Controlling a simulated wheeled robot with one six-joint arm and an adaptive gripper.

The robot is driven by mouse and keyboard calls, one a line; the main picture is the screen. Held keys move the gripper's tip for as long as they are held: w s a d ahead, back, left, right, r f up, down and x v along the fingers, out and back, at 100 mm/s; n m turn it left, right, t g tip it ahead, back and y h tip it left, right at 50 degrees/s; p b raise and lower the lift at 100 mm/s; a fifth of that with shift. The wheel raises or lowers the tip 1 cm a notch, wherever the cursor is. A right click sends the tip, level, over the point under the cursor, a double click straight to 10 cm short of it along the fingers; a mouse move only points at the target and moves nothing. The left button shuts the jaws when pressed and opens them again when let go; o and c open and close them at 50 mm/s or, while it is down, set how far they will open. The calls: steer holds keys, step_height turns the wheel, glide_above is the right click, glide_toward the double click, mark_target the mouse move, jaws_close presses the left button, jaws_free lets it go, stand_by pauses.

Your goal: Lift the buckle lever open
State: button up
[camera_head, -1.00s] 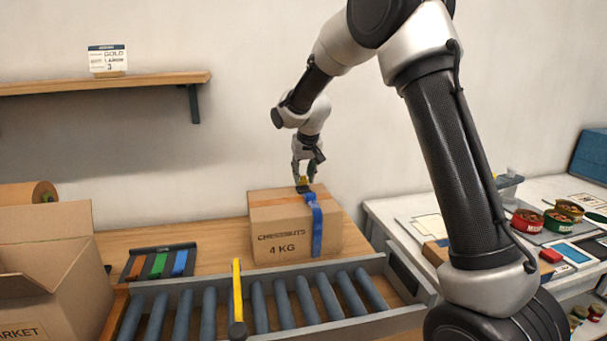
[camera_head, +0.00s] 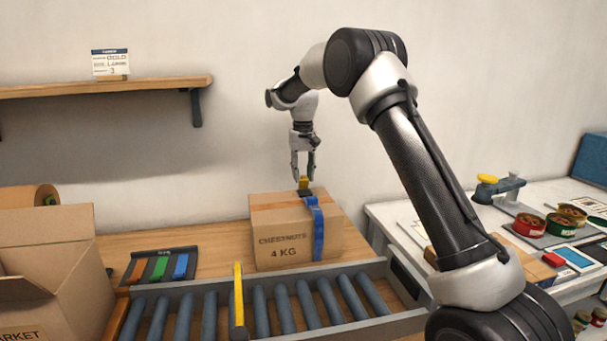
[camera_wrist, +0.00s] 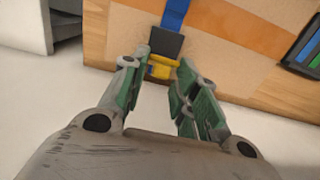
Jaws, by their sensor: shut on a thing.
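A cardboard box (camera_head: 275,240) marked "CHESTNUTS 4 KG" stands on the wooden bench behind the roller conveyor. A blue strap (camera_head: 318,232) runs over its top and down its front. On the box top sits a black buckle (camera_head: 305,192) with a yellow lever (camera_head: 303,184). My gripper (camera_head: 303,176) points straight down over the buckle, its fingers around the lever. In the wrist view, the yellow lever (camera_wrist: 162,69) is between the green-padded fingertips, beside the black buckle (camera_wrist: 167,43). The gripper is shut on it. The lever's exact angle is hard to tell.
The roller conveyor (camera_head: 205,315) with a yellow bar (camera_head: 239,290) lies in front. An open carton (camera_head: 45,260) is at left, beside a rack of coloured strips (camera_head: 160,267). A side table at right holds open cans (camera_head: 530,226). A shelf (camera_head: 110,88) hangs behind.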

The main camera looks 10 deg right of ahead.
mark_target(303, 177)
steer(key=o, duration=0.7)
steer(key=shift+o, duration=0.2)
step_height(303, 177, up, 12)
steer(key=shift+w, duration=0.1)
